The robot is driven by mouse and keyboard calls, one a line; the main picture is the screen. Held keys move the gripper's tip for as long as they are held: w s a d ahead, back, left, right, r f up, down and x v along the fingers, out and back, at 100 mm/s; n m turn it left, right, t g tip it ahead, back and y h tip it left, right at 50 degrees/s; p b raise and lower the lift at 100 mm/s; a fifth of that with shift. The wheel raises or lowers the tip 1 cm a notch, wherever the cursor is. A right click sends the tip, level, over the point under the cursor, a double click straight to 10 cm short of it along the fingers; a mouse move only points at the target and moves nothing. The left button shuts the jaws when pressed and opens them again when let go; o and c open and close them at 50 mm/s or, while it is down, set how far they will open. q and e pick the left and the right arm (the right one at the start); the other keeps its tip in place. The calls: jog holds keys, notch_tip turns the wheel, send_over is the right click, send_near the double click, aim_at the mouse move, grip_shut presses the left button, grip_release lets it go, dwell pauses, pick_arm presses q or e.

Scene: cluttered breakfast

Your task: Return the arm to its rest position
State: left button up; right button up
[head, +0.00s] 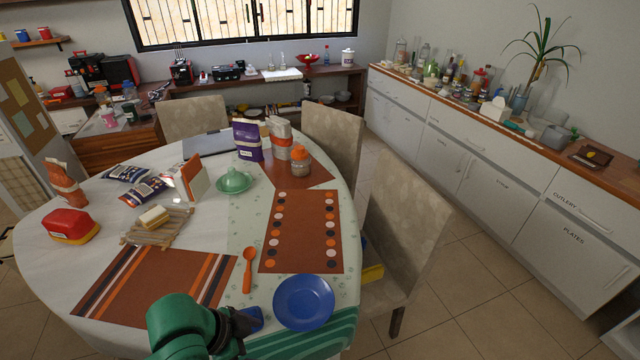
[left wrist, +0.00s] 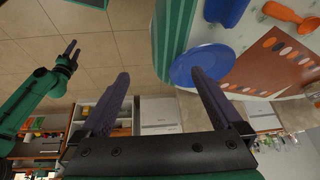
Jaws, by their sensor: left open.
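My left gripper (head: 238,326) is at the front edge of the table in the head view, just left of the blue plate (head: 303,302). My own green arm partly hides it. In the left wrist view the left gripper (left wrist: 160,72) is open, with nothing between its fingers. The blue plate (left wrist: 203,64) shows behind the tip of one finger there. My right gripper (left wrist: 72,52) shows small at the left of the left wrist view, over the floor. Its two fingers look apart and empty.
A blue item (head: 254,319) lies close beside the left gripper, partly hidden. An orange spoon (head: 249,268) and a dotted placemat (head: 300,235) lie behind the plate. A chair (head: 405,225) stands right of the table. Open floor (head: 470,290) lies between chair and cabinets.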

pick_arm(q)
jog(key=s+a+f+n+y, duration=0.3)
jog(key=s+a+n+y, duration=0.15)
jog(key=a+n, duration=0.6)
jog(key=s+f, duration=0.2)
jog(key=f, duration=1.1)
jog(key=s+f, duration=0.2)
jog(key=f, duration=1)
jog(key=s+a+f+g+b, duration=0.1)
jog(key=s+a+f, duration=0.1)
jog(key=s+f, duration=1.1)
jog(key=shift+s+a+g, duration=0.4)
jog(key=shift+s, duration=0.85)
